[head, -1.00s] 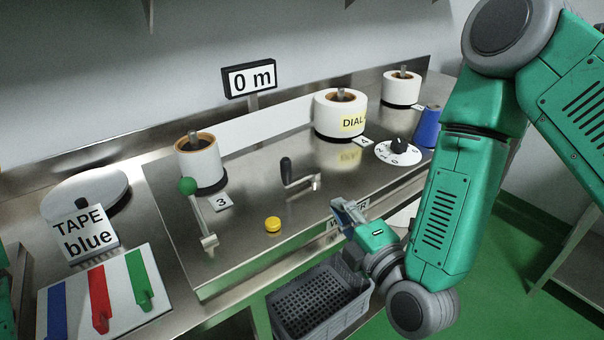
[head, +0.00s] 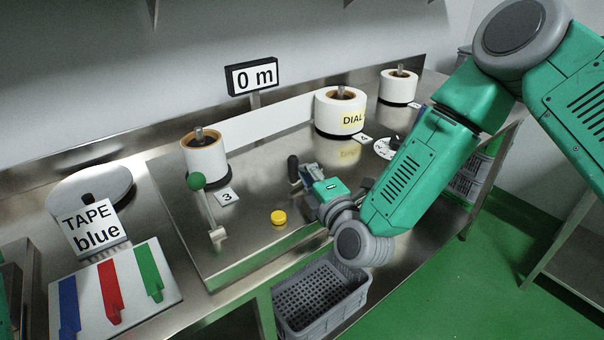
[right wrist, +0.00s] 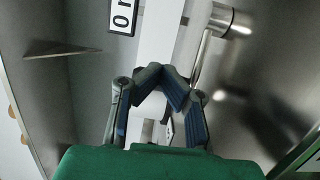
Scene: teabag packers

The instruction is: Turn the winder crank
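The winder crank stands on the steel bench top; its upright black handle (head: 293,168) shows just left of my right gripper (head: 304,174). My gripper hides the crank's metal arm in the head view. In the right wrist view the metal arm and hub (right wrist: 232,21) show at the top, and the arm runs down behind the right finger. The fingertips of my right gripper (right wrist: 163,76) converge and look closed, with nothing clearly seen between them. I cannot tell whether they touch the handle. My left gripper is out of view.
A green-knobbed lever (head: 197,182) and a yellow button (head: 278,217) stand left of the crank. A grey crate (head: 320,300) sits below the bench's front edge.

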